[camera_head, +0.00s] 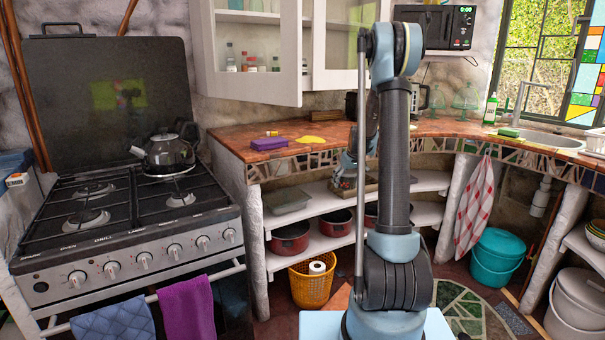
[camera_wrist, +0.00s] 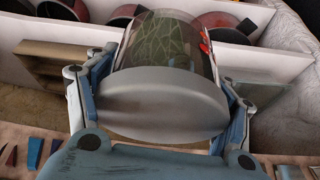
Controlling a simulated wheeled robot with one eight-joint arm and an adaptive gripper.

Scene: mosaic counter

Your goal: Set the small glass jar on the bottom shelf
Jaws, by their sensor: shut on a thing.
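In the wrist view, the small glass jar (camera_wrist: 165,48) has a broad grey end facing the camera and green contents with a red-and-white mark on its side. My gripper (camera_wrist: 168,85) is shut on the jar, with one finger on each side. In the head view my gripper (camera_head: 347,172) is in front of the shelves, just below the counter edge and partly hidden by my arm. The jar is hard to make out there. The bottom shelf (camera_head: 318,243) is white and holds dark red pots (camera_head: 291,238); they also show at the top of the wrist view (camera_wrist: 207,22).
The upper shelf (camera_head: 318,204) holds a clear tray (camera_head: 287,201) at left and a wooden board (camera_head: 371,186) farther right. The mosaic-edged counter (camera_head: 229,138) overhangs the shelves. A yellow basket (camera_head: 311,288) stands on the floor in front. The stove (camera_head: 130,215) is at left.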

